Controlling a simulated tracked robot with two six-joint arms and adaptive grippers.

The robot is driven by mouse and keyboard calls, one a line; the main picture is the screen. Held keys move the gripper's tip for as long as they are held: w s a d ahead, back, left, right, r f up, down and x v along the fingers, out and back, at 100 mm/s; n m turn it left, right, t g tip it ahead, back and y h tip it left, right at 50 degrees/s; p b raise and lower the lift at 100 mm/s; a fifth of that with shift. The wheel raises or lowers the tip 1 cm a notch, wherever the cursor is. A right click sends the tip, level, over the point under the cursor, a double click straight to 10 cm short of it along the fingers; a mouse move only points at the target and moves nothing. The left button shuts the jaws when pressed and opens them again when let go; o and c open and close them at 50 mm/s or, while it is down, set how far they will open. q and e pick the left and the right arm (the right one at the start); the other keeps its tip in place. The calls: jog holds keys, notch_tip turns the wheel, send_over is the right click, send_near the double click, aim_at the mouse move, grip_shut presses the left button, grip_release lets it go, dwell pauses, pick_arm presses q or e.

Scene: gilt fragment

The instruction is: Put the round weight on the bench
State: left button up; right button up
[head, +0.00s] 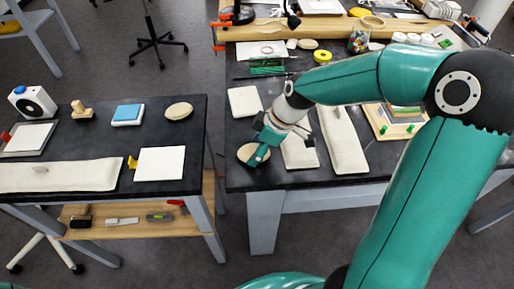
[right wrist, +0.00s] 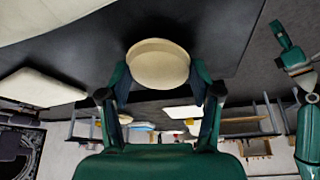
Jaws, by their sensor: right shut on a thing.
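The round weight (head: 247,153), a flat cream disc, is at the front left corner of the black-topped bench (head: 237,178) in the head view. My right gripper (head: 262,150) is shut on it. In the right wrist view the round weight (right wrist: 158,66) sits between the two fingers of my right gripper (right wrist: 160,88). I cannot tell whether its underside touches the bench top. A part of my left arm with what looks like its gripper (right wrist: 287,40) shows at the right edge of the right wrist view; its jaws are unclear.
Cream pads (head: 244,101) and a long cushion (head: 342,140) lie on the bench nearby. A wooden tray (head: 396,122) stands further right. Across a gap, a left table (head: 150,190) holds another round cream disc (head: 179,110), a blue-topped block (head: 128,114) and a white plate (head: 160,163).

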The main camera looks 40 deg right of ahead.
jog(key=shift+f, duration=0.2)
jog(key=o, duration=1.4)
jog(key=shift+o, duration=0.2)
jog(key=shift+r, duration=0.15)
jog(key=v, duration=1.2)
